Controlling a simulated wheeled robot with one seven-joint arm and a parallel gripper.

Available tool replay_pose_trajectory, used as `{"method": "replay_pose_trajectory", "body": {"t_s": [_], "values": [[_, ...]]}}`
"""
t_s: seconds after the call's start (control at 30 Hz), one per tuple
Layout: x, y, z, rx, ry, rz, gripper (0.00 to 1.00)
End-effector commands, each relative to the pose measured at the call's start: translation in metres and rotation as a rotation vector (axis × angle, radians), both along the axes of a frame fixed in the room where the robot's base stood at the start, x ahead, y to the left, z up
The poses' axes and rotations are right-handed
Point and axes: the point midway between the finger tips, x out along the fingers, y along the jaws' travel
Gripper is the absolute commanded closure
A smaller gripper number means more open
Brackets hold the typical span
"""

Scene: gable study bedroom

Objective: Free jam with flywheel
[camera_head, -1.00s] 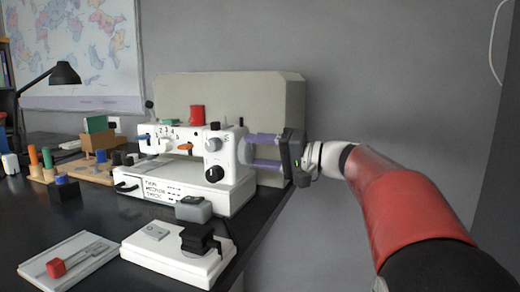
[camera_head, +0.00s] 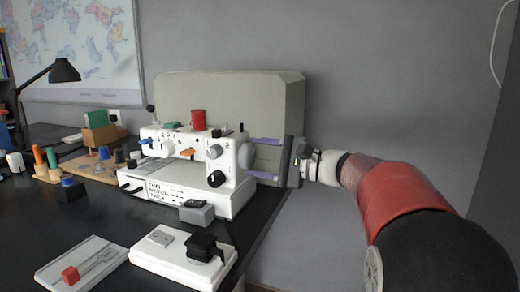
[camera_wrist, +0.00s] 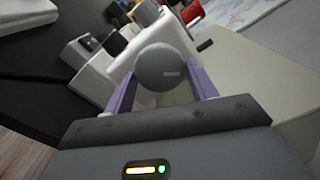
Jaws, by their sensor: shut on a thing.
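The white sewing machine (camera_head: 190,180) stands at the right end of the dark desk. Its round grey flywheel (camera_head: 246,157) faces right and also shows head-on in the wrist view (camera_wrist: 165,67). My gripper (camera_head: 260,158) comes from the right and is shut on the flywheel. Its two purple fingers lie on opposite sides of the wheel, as the wrist view shows. The wheel's far side and the exact finger contacts are partly hidden. A red spool (camera_head: 198,120) sits on top of the machine. An orange lever (camera_head: 187,152) and a dark dial (camera_head: 217,179) are on its front.
A large grey-beige panel (camera_head: 235,95) stands close behind the machine. A grey block (camera_head: 196,212) sits at its front. Pegs and a lamp (camera_head: 64,72) are left.

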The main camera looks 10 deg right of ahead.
Motion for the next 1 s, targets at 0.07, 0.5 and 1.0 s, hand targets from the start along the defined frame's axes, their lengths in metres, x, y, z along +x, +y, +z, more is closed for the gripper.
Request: {"method": "replay_pose_trajectory", "body": {"t_s": [0.07, 0.5, 1.0], "values": [[0.0001, -0.0002, 0.0021, 0.029, 0.043, 0.000, 0.66], [0.0000, -0.0002, -0.0005, 0.124, 0.172, 0.000, 0.66], [0.0000, -0.0002, -0.0016, 0.130, 0.181, 0.000, 0.39]]}}
